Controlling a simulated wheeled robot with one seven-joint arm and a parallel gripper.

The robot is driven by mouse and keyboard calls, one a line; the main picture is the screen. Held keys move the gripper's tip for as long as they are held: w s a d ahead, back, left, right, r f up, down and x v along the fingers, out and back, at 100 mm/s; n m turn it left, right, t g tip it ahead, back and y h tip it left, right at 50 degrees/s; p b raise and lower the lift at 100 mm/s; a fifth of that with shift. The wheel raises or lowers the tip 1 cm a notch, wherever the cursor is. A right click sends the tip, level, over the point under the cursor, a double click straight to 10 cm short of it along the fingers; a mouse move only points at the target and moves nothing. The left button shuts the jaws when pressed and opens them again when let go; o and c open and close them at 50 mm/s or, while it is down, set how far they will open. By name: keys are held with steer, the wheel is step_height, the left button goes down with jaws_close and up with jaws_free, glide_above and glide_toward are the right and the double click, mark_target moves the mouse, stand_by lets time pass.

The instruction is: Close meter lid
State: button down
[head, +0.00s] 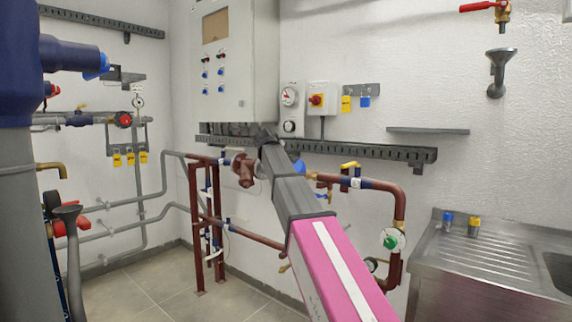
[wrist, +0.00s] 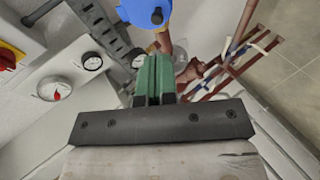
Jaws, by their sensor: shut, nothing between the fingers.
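A blue part (wrist: 146,9), which looks like the meter lid, shows at the top of the wrist view, cut off by the frame edge. It sits just beyond my fingertips and apart from them. I cannot tell how far open it is. In the head view a small blue piece (head: 299,167) shows beside my arm on the red-brown pipe run; the meter body is mostly hidden behind the arm. My gripper (wrist: 153,60) has green fingers that are shut together with nothing between them. In the head view its fingertips are not clearly visible.
A grey control cabinet (head: 235,60) hangs above my arm's end. Round gauges (head: 289,97) and a red-yellow switch (head: 317,100) are on the wall nearby. A slotted cable tray (head: 380,152) runs behind. Red-brown pipes (head: 385,190) lie right; a steel sink (head: 480,260) stands far right.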

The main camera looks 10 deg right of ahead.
steer(key=w+d+r+m+g+y, duration=0.2)
steer(key=w+r+g+y, duration=0.1)
steer(key=r+g+y, duration=0.4)
steer(key=w+d+f+t+h, duration=0.1)
steer(key=w+d+f, duration=0.1)
steer(key=w+f, duration=0.4)
step_height(320, 180, down, 4)
steer(key=shift+w+d+f+t, duration=0.2)
steer(key=shift+t, duration=0.1)
steer(key=shift+w+d+f, duration=0.15)
steer(key=shift+d+f, duration=0.1)
steer(key=shift+f, duration=0.25)
